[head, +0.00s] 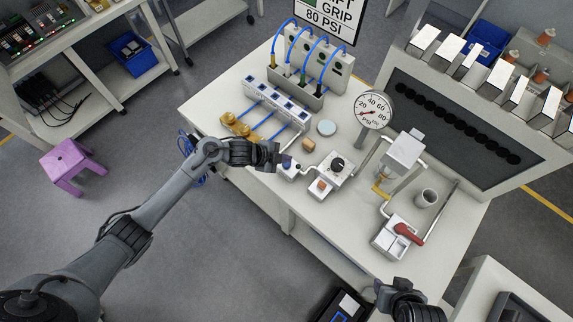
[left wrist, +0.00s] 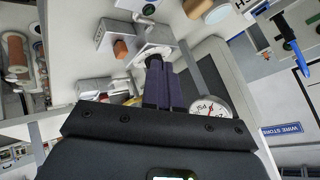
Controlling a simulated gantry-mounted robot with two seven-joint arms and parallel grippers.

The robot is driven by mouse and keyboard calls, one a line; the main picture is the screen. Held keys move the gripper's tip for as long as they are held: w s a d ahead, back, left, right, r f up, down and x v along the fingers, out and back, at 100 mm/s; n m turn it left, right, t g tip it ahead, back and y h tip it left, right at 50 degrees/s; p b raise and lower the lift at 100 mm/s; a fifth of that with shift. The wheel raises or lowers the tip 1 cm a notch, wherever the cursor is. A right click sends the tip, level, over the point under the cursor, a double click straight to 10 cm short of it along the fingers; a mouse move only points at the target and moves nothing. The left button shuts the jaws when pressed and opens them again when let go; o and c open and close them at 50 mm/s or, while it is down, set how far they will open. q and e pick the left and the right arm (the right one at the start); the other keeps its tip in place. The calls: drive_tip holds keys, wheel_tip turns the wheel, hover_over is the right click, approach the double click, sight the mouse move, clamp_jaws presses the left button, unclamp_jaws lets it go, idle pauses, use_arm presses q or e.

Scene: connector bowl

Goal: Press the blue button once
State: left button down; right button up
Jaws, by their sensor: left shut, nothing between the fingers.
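A small white box (head: 291,170) stands on the workbench right beside my left gripper's tips. A dark blue-purple spot (head: 287,160) shows on its upper side; I cannot tell for sure whether it is the blue button or a fingertip. My left gripper (head: 277,156) is shut and empty, close to this box; contact is not clear. In the left wrist view its two dark fingers (left wrist: 160,82) lie together and hide what is at their tips. No blue button is clearly visible there. My right gripper (head: 405,290) is at the bottom edge, its fingers unclear.
A box with an orange button (head: 320,187) and a box with a black knob (head: 337,164) stand just right. A pressure gauge (head: 373,109), a red-handled valve (head: 408,233) and brass fittings (head: 238,126) are also on the bench (head: 213,97).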

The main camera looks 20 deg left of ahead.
use_arm(q)
drive_tip(key=w+r, duration=0.1)
drive_tip(key=w+a+r, duration=0.1)
drive_tip(key=shift+w+a, duration=0.1)
drive_tip(key=shift+w, duration=0.3)
drive_tip(key=shift+f, duration=0.1)
drive_tip(key=b, duration=0.7)
hover_over(284, 165)
wheel_tip(284, 165, down, 7)
drive_tip(key=shift+f+b, duration=0.65)
drive_tip(key=shift+f, duration=0.15)
idle(0.8)
